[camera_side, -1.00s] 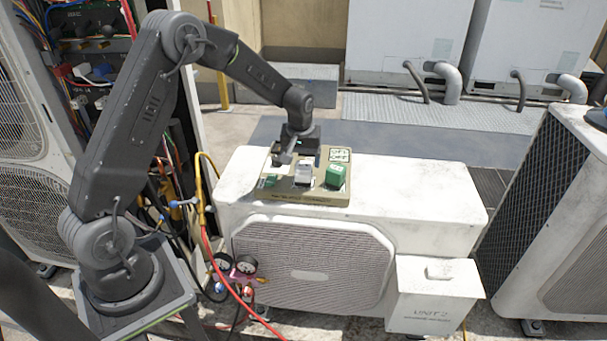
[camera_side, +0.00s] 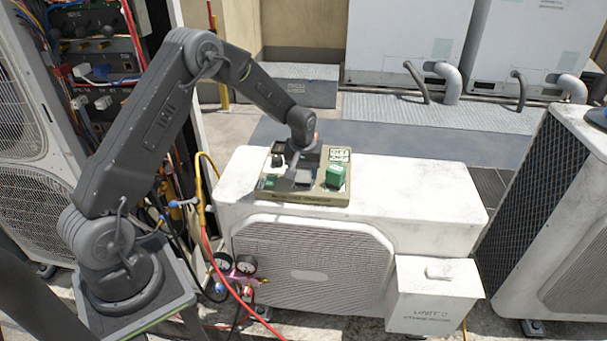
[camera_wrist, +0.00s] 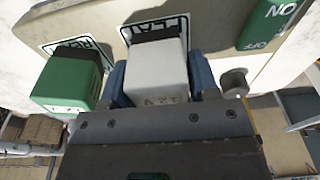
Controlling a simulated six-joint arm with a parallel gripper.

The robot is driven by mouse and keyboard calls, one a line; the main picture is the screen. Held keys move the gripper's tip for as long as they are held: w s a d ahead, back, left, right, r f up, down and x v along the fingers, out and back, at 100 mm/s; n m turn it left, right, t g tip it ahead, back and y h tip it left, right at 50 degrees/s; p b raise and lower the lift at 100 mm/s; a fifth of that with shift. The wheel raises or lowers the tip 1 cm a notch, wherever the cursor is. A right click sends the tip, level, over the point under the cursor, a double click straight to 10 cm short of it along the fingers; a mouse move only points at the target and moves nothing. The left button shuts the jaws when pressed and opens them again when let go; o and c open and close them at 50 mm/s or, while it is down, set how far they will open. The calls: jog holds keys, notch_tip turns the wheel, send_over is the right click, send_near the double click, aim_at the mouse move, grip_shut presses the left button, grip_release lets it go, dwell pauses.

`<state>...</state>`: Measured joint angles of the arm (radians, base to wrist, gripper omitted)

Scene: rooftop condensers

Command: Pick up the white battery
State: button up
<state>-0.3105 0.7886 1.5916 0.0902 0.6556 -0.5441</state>
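The white battery (camera_wrist: 158,68) shows in the wrist view, upright on a tan board (camera_side: 305,200) with lettered labels. A dark part of it or of its seat shows at its far end. My gripper (camera_wrist: 160,88) is down at the battery, with one blue-grey finger on each side of it. The fingers look very close to its sides, but I cannot tell whether they press on it. In the side view my gripper (camera_side: 290,183) is low over the middle of the board and hides most of the battery.
A green battery (camera_wrist: 66,80) stands beside the white one, and it also shows in the side view (camera_side: 336,175). A green ON/OFF part (camera_wrist: 270,22) and a grey round post (camera_wrist: 235,82) are on the other side. The board rests on a white condenser unit (camera_side: 410,190), clear towards the right.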

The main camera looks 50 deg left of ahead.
jog(key=c, duration=0.6)
jog(key=shift+r, duration=0.15)
jog(key=shift+c, duration=0.2)
